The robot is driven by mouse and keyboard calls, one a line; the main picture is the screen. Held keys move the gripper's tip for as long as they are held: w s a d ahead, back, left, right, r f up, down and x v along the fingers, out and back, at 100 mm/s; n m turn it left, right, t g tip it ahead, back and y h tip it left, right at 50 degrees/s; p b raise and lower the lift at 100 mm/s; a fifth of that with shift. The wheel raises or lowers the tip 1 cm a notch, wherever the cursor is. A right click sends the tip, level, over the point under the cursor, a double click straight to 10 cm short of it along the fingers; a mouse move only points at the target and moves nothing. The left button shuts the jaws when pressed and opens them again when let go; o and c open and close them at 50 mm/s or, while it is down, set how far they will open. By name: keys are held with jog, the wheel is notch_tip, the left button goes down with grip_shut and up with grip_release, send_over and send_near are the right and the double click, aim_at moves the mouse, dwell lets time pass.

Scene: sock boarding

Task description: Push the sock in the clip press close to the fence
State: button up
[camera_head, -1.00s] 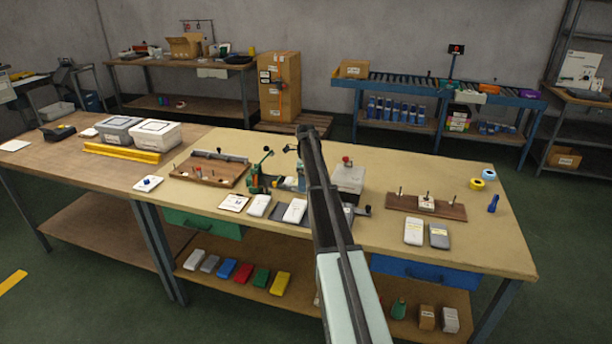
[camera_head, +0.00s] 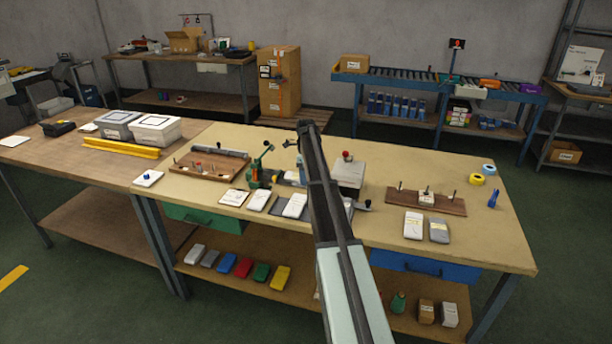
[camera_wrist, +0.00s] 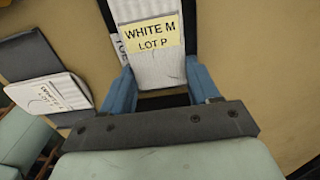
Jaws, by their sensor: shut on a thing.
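My gripper (camera_wrist: 163,88) has its two blue fingers shut on a white sock (camera_wrist: 152,65) labelled "WHITE M LOT P" in the wrist view. The fingers sit at either side of the sock's near end. A dark surface shows along its edges, and another printed label is partly covered at its left. A green lever press (camera_head: 257,176) stands left of my arm. I cannot tell which part is the clip press's fence.
White packs (camera_head: 294,206) lie left of my arm. A grey block with a red knob (camera_head: 349,174) stands to the right. A wooden pegged board (camera_head: 426,202) and two packs (camera_head: 414,226) lie farther right. The tabletop's back right (camera_head: 420,165) is clear.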

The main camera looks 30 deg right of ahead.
jog(key=shift+w+a, duration=1.05)
jog(key=o, duration=1.1)
jog(key=shift+r, duration=0.1)
notch_tip(320, 180, up, 14)
jog(key=shift+f, duration=0.2)
